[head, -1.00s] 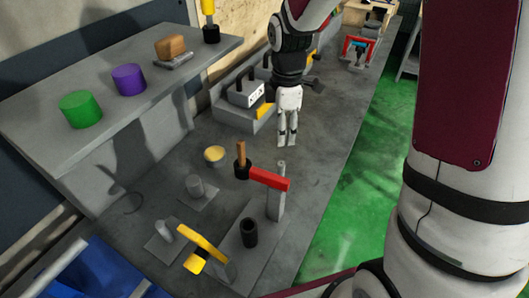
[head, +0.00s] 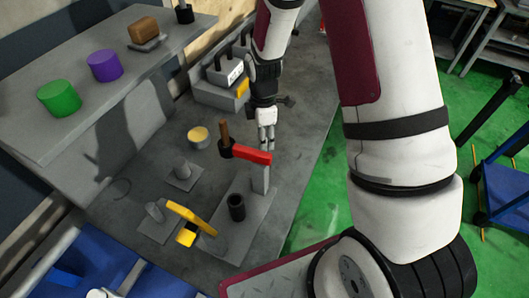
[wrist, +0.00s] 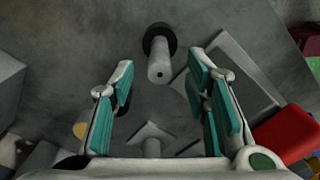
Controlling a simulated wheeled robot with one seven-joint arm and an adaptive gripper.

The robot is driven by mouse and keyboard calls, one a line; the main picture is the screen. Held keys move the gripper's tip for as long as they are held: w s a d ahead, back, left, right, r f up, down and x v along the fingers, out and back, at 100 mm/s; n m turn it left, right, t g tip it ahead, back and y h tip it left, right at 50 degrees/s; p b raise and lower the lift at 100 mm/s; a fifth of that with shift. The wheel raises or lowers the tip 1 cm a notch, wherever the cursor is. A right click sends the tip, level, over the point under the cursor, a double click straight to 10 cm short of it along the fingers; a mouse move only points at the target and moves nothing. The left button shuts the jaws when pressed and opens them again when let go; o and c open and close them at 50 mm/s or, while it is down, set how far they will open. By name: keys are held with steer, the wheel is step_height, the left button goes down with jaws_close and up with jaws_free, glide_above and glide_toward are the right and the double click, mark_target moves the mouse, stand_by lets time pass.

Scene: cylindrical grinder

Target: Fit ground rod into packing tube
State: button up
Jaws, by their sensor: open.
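In the head view, my gripper (head: 267,143) points down just behind a red bar, and I cannot make out the rod there. A dark open-topped tube (head: 236,207), likely the packing tube, stands upright on a grey plate nearer the camera.
The red bar (head: 252,154) sits by an upright grey post (head: 260,180), close to my gripper. Green floor (head: 320,205) lies right.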

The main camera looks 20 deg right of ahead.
steer(key=shift+f, duration=1.05)
jaws_close()
steer(key=shift+r, duration=0.2)
